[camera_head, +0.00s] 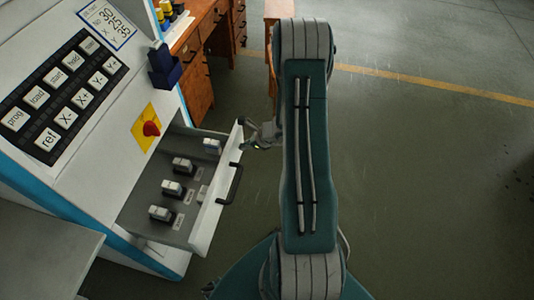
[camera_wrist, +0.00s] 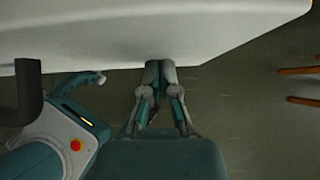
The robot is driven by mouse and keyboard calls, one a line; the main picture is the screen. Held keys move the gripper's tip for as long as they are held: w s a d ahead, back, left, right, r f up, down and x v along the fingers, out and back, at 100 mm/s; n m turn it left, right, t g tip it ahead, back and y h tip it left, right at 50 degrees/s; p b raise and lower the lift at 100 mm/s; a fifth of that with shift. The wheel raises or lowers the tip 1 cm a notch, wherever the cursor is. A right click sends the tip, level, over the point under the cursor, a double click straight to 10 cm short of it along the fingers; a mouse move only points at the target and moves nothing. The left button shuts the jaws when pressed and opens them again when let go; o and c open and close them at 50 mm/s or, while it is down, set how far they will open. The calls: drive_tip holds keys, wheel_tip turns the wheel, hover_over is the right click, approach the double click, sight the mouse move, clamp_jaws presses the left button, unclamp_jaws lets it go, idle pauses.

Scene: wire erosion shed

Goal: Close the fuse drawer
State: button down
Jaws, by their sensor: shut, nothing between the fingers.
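The fuse drawer (camera_head: 213,215) stands open from the white machine, with several fuses on its grey floor. A dark handle (camera_head: 230,184) is on its front, and this handle also shows at the left edge of the wrist view (camera_wrist: 27,95). My gripper (camera_head: 245,131) is at the far end of the drawer front, beside the handle and not on it. In the wrist view my gripper (camera_wrist: 160,66) has its fingers together and empty, with the tips at the white drawer front (camera_wrist: 150,35). I cannot tell whether they touch it.
The machine carries a button panel (camera_head: 62,93) and a red knob on a yellow plate (camera_head: 151,129). A small blue holder (camera_head: 164,70) sits on its edge. A wooden desk (camera_head: 200,50) stands behind. A grey surface (camera_head: 40,250) is at lower left. The floor at right is clear.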

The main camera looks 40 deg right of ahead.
hover_over(199, 146)
drive_tip(key=shift+s+f, duration=0.1)
drive_tip(key=shift+s, duration=0.15)
drive_tip(key=shift+w+a, duration=0.1)
drive_tip(key=shift+w, duration=0.2)
